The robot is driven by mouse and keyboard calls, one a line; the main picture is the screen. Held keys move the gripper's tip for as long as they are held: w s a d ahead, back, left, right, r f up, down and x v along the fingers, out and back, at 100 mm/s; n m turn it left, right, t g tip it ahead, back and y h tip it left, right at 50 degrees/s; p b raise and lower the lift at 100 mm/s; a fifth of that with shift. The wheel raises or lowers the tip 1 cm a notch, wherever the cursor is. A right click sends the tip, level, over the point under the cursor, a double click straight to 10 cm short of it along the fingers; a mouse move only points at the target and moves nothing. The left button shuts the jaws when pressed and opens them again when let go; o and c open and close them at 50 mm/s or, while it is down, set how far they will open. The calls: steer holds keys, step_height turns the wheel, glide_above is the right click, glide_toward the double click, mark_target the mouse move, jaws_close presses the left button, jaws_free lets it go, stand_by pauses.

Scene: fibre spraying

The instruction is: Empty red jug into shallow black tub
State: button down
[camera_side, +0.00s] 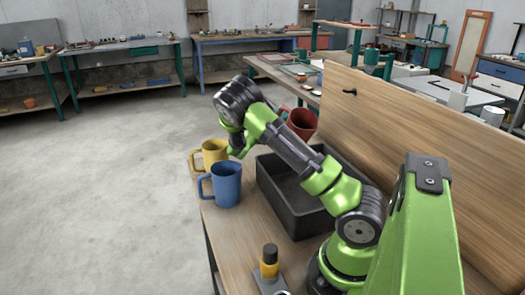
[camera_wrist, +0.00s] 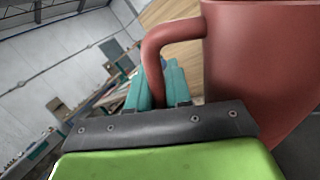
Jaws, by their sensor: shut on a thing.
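The red jug (camera_side: 303,123) shows behind my forearm in the side view, near the far end of the black tub (camera_side: 281,207), seemingly raised and slightly tilted. In the wrist view the red jug (camera_wrist: 265,60) fills the right side, its handle running down between the teal fingers of my gripper (camera_wrist: 158,88). My gripper is shut on this handle. The shallow tub sits on the wooden bench, partly covered by my arm. What is inside the jug is hidden; no fibres show in the visible part of the tub.
A yellow mug (camera_side: 214,154) and a blue mug (camera_side: 226,184) stand left of the tub at the bench edge. A wooden panel (camera_side: 400,150) rises along the right. A small yellow and black object (camera_side: 269,262) stands near the front.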

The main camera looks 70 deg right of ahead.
mark_target(290, 111)
steer(key=shift+s+a+r+m+g, duration=0.45)
steer(key=shift+s+a+m+g, duration=0.2)
steer(key=shift+m, duration=0.55)
steer(key=shift+s+a+r+m, duration=0.15)
steer(key=shift+r+m, duration=0.25)
steer(key=shift+r, duration=0.05)
steer(key=shift+s+a+r+m+g+h, duration=0.2)
steer(key=shift+r+m+g+h, duration=0.1)
steer(key=shift+r+m+g, duration=0.25)
steer(key=shift+s+a+r+m+g, duration=0.15)
steer(key=shift+m+g, duration=0.15)
steer(key=shift+m, duration=0.4)
steer(key=shift+s+a+r+m+g, duration=0.15)
steer(key=shift+m+g, duration=0.15)
steer(key=shift+m, duration=0.35)
steer(key=shift+s+a+r+m+g, duration=0.2)
steer(key=shift+r+m+g, duration=0.25)
steer(key=shift+m, duration=0.15)
steer(key=shift+s+a+r+m+g, duration=0.15)
steer(key=shift+r+m+g, duration=0.25)
steer(key=shift+m, duration=0.2)
steer(key=shift+s+a+m+g+y, duration=0.25)
steer(key=shift+m+g, duration=0.2)
steer(key=shift+m, duration=0.25)
steer(key=shift+s+a+m+g+y, duration=0.15)
steer(key=shift+a+m+g, duration=0.2)
steer(key=shift+m, duration=0.35)
steer(key=shift+s+a+m+g+y, duration=0.5)
steer(key=shift+s+a+m+g, duration=0.45)
steer(key=shift+m, duration=0.45)
